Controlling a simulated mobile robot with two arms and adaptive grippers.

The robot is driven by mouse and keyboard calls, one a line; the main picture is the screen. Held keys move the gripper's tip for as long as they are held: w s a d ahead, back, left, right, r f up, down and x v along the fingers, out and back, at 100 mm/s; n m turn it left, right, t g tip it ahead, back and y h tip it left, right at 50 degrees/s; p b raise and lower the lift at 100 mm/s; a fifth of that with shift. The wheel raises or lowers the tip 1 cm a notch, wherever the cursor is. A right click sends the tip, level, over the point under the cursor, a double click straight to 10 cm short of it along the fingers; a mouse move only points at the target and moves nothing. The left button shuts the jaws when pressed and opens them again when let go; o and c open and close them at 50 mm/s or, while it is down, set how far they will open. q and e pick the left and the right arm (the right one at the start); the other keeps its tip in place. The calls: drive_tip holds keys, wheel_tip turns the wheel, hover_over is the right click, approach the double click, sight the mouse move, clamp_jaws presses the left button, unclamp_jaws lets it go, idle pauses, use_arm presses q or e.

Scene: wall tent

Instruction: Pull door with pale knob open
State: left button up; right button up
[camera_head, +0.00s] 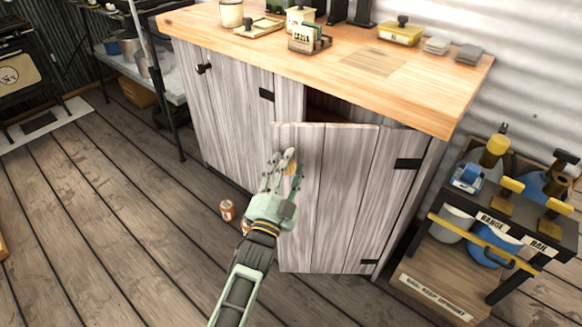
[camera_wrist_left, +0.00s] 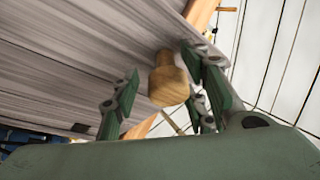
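The grey wooden cabinet door (camera_head: 340,190) stands ajar, with a dark gap along its top below the counter. Its hinges are on the right side. The pale wooden knob (camera_wrist_left: 168,80) shows in the left wrist view between the fingers of my left gripper (camera_wrist_left: 163,92). In the head view my left gripper (camera_head: 281,172) is at the door's left edge, and a small part of the knob (camera_head: 293,168) shows between the fingers. The fingers are apart, with a clear gap on the knob's left; the right-hand finger is close to it. My right gripper is out of view.
The other cabinet door (camera_head: 225,110), with a black knob (camera_head: 204,68), is closed. A small orange can (camera_head: 227,210) stands on the plank floor near the cabinet. A black cart (camera_head: 480,230) with bottles stands to the right. Floor in front is mostly clear.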

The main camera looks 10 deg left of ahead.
use_arm(q)
drive_tip(key=v, duration=1.1)
drive_tip(key=shift+s, duration=0.4)
drive_tip(key=shift+f, duration=0.1)
